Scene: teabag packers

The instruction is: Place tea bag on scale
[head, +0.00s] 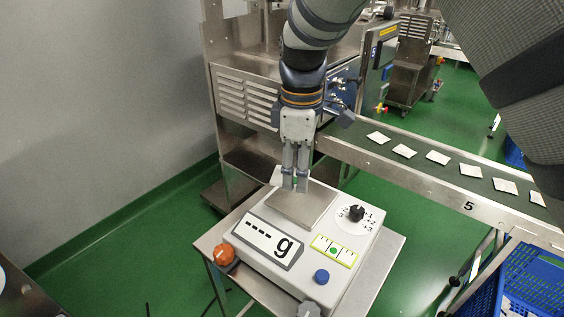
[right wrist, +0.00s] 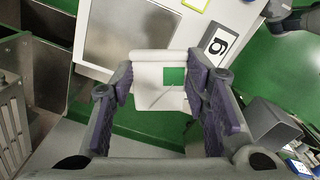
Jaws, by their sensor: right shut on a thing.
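The scale (head: 342,283) is a white box with a square steel weighing plate (head: 311,209), and its display reads "---- g". My right gripper (head: 295,187) points down at the far left edge of the plate, with its fingers close together. In the right wrist view the right gripper (right wrist: 160,88) is shut on a white tea bag (right wrist: 148,80) with a green square. There the bag appears beside the edge of the weighing plate (right wrist: 130,35). My left gripper is not in view.
The scale stands on a small steel table (head: 385,262). A conveyor (head: 420,168) with several white tea bags (head: 438,158) runs at the right. A steel machine (head: 243,92) stands behind. A blue crate (head: 530,275) is at lower right.

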